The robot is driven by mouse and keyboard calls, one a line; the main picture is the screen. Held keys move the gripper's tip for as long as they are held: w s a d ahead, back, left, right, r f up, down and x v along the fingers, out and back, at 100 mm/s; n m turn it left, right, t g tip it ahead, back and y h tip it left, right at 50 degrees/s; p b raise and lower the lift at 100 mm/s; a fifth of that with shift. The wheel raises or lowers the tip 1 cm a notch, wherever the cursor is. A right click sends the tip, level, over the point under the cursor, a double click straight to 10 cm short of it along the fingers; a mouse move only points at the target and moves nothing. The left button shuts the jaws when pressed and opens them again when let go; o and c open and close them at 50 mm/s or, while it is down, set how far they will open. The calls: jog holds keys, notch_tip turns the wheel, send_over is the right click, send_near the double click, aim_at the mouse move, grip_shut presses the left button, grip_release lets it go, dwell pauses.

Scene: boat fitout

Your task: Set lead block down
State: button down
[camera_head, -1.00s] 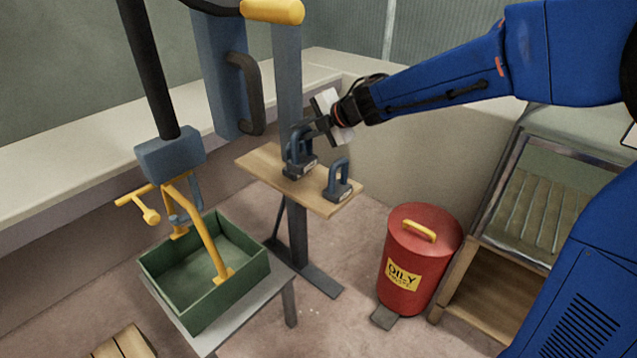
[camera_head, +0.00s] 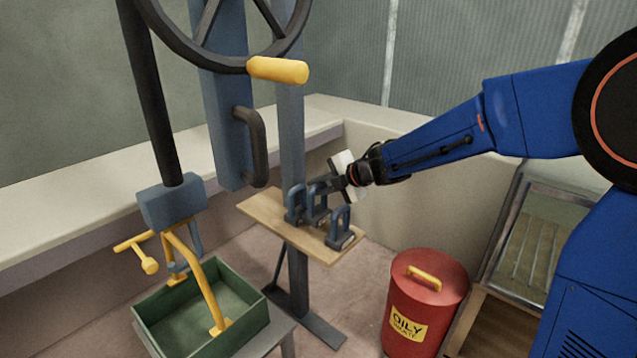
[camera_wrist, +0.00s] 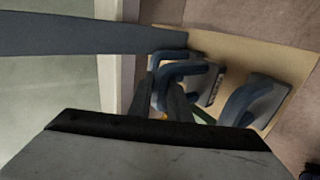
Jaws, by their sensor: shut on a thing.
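My gripper (camera_head: 322,187) is shut on the handle of a dark blue-grey lead block (camera_head: 317,212), the middle one of three on or over the wooden shelf (camera_head: 265,207). The held block is upright and very close to the shelf; I cannot tell whether it touches. A second block (camera_head: 293,212) is close on its left and a third (camera_head: 341,238) stands to its right near the shelf's end. In the wrist view my fingers (camera_wrist: 170,100) reach the looped handle, and the right-hand block (camera_wrist: 262,102) shows beside it; the held block's underside is hidden.
A blue post with a large handwheel (camera_head: 278,70) rises behind the shelf. A red oily-waste can (camera_head: 428,295) stands at right on the floor. The shelf's near left part is bare.

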aim_at(319, 211)
jog(key=shift+f, duration=1.85)
jog(key=c, duration=1.9)
grip_release()
jog(key=shift+f, duration=0.15)
jog(key=shift+d, duration=0.1)
jog(key=v, duration=1.2)
